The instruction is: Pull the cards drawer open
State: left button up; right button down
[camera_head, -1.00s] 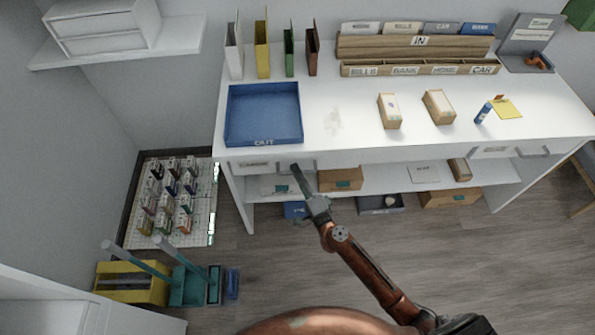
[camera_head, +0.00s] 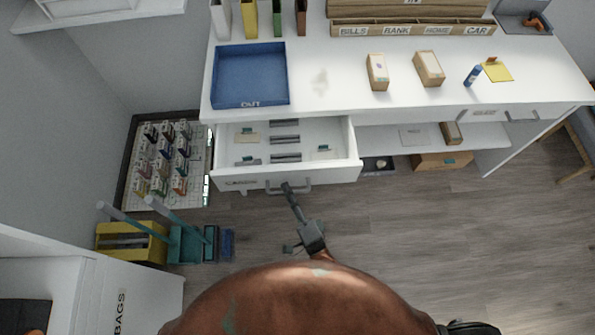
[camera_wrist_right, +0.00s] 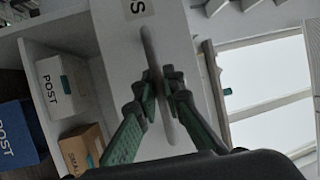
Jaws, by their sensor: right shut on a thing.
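The cards drawer (camera_head: 225,174) stands pulled out from under the left part of the white desk, with its inside in view. Inside it lie several grey divider strips and small cards. My right gripper (camera_head: 287,187) is at the drawer's front and shut on its grey handle (camera_head: 300,188). In the right wrist view the green-padded fingers of the right gripper (camera_wrist_right: 165,95) close around the curved handle bar (camera_wrist_right: 150,50). My left gripper is not in view.
A blue OUT tray (camera_head: 250,75), two card boxes and a blue bottle (camera_head: 473,75) stand on the desk. A yellow bin (camera_head: 132,242) and brushes stand on the floor at left. Floor in front is clear.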

jog(key=shift+s, duration=2.05)
jog(key=c, duration=2)
grip_release()
jog(key=v, duration=1.2)
jog(key=shift+d, duration=0.15)
